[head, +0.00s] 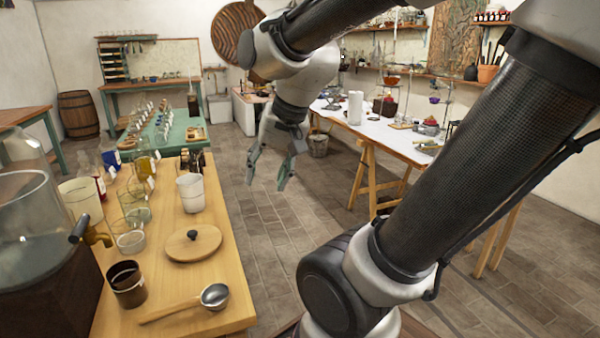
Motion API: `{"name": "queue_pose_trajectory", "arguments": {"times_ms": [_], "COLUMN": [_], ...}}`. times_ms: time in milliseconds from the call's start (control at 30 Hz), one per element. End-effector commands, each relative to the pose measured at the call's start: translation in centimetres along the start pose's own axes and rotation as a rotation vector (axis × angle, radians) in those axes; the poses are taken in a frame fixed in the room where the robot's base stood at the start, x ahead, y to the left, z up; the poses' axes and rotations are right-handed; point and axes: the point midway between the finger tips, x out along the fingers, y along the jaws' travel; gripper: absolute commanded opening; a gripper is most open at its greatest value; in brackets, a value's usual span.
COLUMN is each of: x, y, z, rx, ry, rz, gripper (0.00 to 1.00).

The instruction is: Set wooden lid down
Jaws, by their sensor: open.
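A round wooden lid (194,245) with a small dark knob lies flat on the wooden table (232,300) at the left. My gripper (267,185) hangs over the open floor to the right of this table, pointing down. Its fingers are apart, with nothing between them. It is clear of the lid, which lies lower and to the left in the picture.
Around the lid stand a white cup (190,193), a dark cup (127,284), a ladle (188,302), glass jars and a large glass vessel with a tap (90,233). A white-topped table (385,140) stands at the right. Tiled floor between is free.

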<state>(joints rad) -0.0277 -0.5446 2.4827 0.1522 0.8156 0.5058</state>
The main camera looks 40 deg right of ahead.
Motion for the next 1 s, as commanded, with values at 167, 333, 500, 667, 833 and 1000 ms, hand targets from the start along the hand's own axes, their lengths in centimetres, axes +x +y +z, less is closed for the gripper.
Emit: {"name": "queue_pose_trajectory", "arguments": {"times_ms": [167, 333, 500, 667, 833, 1000], "x": [-3.3, -4.1, -4.1, -4.1, -4.1, -4.1], "y": [4.4, 5.7, 5.7, 5.7, 5.7, 5.6], "z": [2.5, 3.2, 3.2, 3.2, 3.2, 3.2], "rx": [-0.442, -0.579, -0.583, -0.582, -0.581, -0.580], "ry": [0.024, 0.020, 0.019, 0.019, 0.020, 0.020], "rz": [0.089, 0.123, 0.123, 0.122, 0.122, 0.121], "gripper": [0.48, 0.48, 0.48, 0.48, 0.48, 0.48]}}
